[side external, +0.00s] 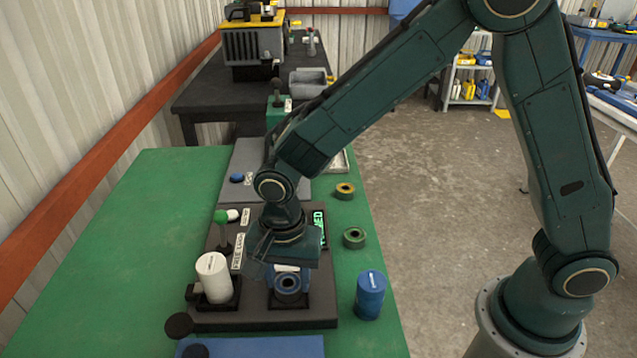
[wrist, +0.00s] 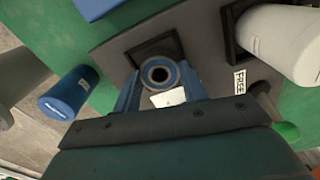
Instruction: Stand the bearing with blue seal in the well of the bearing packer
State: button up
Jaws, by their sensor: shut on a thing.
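The bearing with blue seal (side external: 288,284) is between the fingers of my gripper (side external: 286,272), which is shut on it. In the wrist view the bearing (wrist: 160,75) shows its dark bore and pale inner ring between the two blue-looking fingers (wrist: 160,92). The black square well (side external: 305,303) of the bearing packer (side external: 225,318) is right at the bearing; in the wrist view the well's rim (wrist: 176,42) shows just beyond it. Whether the bearing touches the well floor I cannot tell. The gripper body hides part of the packer from the side.
A white cylinder (side external: 212,277) stands in a black holder left of the well, near a green-knobbed lever (side external: 221,217). The green table's left side is clear.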

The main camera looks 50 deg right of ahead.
aim_at(289, 282)
jog(key=shift+f, duration=0.2)
jog(key=o, duration=1)
notch_tip(289, 282, up, 12)
jog(key=shift+r, duration=0.1)
dwell(0.3)
dwell(0.4)
